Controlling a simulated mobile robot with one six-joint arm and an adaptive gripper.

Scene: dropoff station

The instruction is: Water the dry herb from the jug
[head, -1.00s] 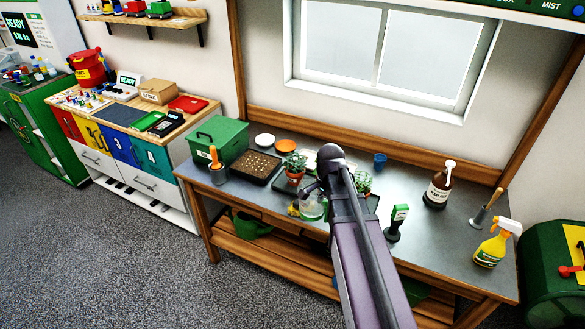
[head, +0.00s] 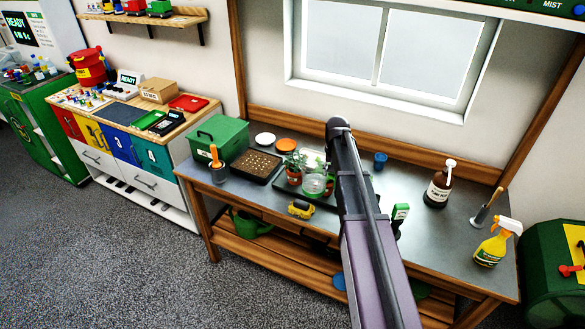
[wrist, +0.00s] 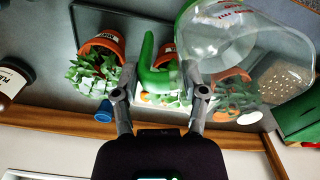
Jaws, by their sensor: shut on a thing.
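The clear jug (head: 315,184) with a green handle is over the middle of the bench, among the potted herbs. In the wrist view the jug body (wrist: 240,50) is at upper right, and my gripper (wrist: 157,85) is shut on its green handle (wrist: 150,62). My arm hides the gripper in the head view. A potted herb (head: 293,176) stands beside the jug at left. The wrist view shows a labelled pot with green leaves (wrist: 95,75), a second pot (wrist: 168,52) behind the handle and a third (wrist: 230,78) seen through the jug. I cannot tell which is dry.
A seed tray (head: 255,167) and green box (head: 220,138) are on the bench's left. A yellow object (head: 301,209) is at the front edge. A blue cup (head: 380,161) stands behind, a brown bottle (head: 438,187) and a spray bottle (head: 492,244) at right.

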